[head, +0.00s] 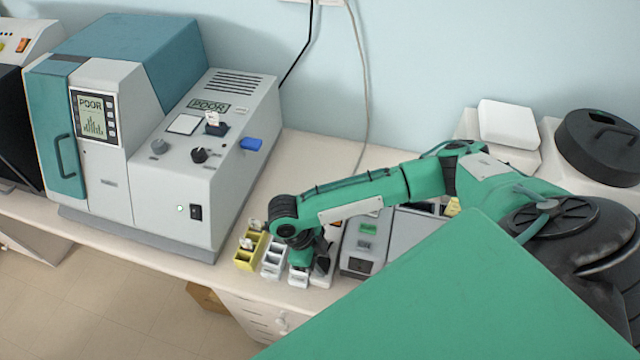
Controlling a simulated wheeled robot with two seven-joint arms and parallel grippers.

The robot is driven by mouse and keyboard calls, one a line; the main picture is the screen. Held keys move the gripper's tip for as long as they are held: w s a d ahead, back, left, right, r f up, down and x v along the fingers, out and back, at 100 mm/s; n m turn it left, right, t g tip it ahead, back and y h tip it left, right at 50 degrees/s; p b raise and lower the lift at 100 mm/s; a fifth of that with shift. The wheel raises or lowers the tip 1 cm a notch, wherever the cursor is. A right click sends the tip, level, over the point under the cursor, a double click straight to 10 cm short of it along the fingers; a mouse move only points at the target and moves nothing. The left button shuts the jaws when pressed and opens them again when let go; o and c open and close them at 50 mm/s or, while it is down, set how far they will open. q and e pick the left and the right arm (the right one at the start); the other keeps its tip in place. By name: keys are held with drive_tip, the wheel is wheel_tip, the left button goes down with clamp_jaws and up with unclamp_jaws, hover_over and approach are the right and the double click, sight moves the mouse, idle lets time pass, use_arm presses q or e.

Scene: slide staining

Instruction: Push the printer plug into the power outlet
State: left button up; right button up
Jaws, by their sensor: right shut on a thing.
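My right gripper (303,258) points down at the front of the bench, between the small trays and a grey boxy device (362,248). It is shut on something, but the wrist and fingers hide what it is. A pale plate (330,2), possibly the power outlet, is cut off at the top edge of the wall. A black cable (297,66) and a grey cable (361,75) hang from it. I cannot pick out the printer plug for certain. My left gripper is not in view.
A large teal and grey machine (165,190) stands on the left. A yellow tray (250,250) and a pale tray (273,258) lie left of my gripper. A white box (508,124) and a black-lidded container (602,145) stand at the right. Bare bench (310,160) shows near the wall.

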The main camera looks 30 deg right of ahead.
drive_tip(key=shift+f+b, duration=0.35)
drive_tip(key=shift+f, duration=0.2)
idle(0.4)
drive_tip(key=o, duration=1)
drive_tip(key=b+v, duration=0.4)
drive_tip(key=v, duration=1)
drive_tip(key=shift+b, duration=0.35)
drive_tip(key=shift+f, duration=0.15)
